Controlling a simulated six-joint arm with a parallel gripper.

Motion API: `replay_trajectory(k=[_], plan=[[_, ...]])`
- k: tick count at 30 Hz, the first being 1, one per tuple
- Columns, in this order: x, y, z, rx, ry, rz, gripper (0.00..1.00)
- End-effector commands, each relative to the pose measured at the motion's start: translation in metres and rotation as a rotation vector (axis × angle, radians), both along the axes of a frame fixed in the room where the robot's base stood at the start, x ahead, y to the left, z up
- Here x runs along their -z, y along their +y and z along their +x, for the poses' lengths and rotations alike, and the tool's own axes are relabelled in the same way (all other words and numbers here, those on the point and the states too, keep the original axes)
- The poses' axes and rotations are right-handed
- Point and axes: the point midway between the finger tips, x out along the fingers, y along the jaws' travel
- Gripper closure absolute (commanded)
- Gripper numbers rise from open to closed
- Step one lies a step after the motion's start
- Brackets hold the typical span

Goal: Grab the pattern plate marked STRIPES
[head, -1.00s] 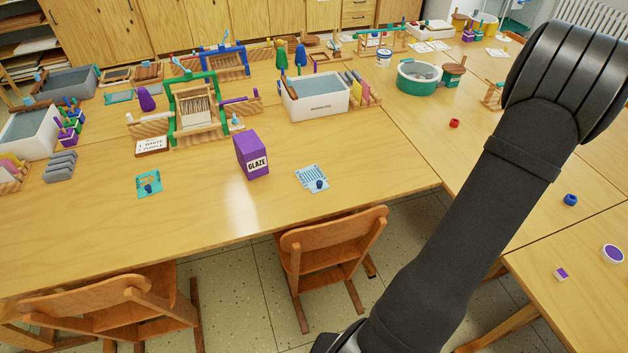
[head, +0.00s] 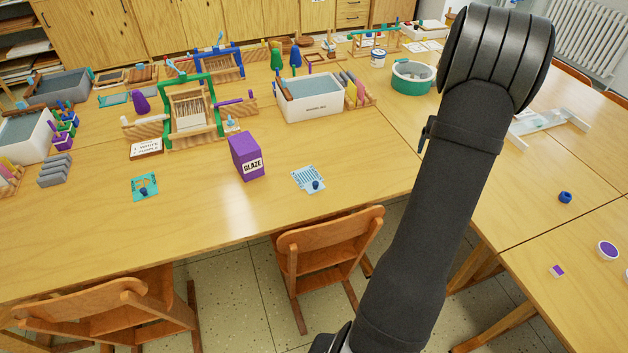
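A light blue plate with white striped lines and a dark blue knob (head: 309,179) lies flat near the front edge of the table, right of the purple GLAZE box. Any lettering on it is too small to read. A teal plate with a dark knob (head: 145,187) lies to the left of the box; its marking cannot be made out. My arm rises on the right side of the head view, its large joint at the top. My gripper is out of view, so whether it holds anything does not show.
The purple GLAZE box (head: 246,156) stands between the two plates. Behind are a green loom frame (head: 187,108), a white basin (head: 312,105) and a small sign (head: 146,148). A wooden chair (head: 329,245) stands against the front edge. The table around the striped plate is clear.

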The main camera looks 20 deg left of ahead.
Motion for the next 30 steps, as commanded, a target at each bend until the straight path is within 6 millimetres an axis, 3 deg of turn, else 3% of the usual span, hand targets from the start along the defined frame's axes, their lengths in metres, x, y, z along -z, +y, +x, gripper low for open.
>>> replay_trajectory(k=[1, 5, 9, 12, 15, 18, 23, 30], plan=[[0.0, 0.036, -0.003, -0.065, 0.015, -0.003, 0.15], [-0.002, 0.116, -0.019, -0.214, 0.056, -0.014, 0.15], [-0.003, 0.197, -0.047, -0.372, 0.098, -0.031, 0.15], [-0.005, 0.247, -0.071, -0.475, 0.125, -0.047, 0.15], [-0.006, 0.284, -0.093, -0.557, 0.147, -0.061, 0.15], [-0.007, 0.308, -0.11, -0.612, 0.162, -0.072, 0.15], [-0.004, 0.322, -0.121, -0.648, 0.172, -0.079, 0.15], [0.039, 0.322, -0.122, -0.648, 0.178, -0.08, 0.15]])
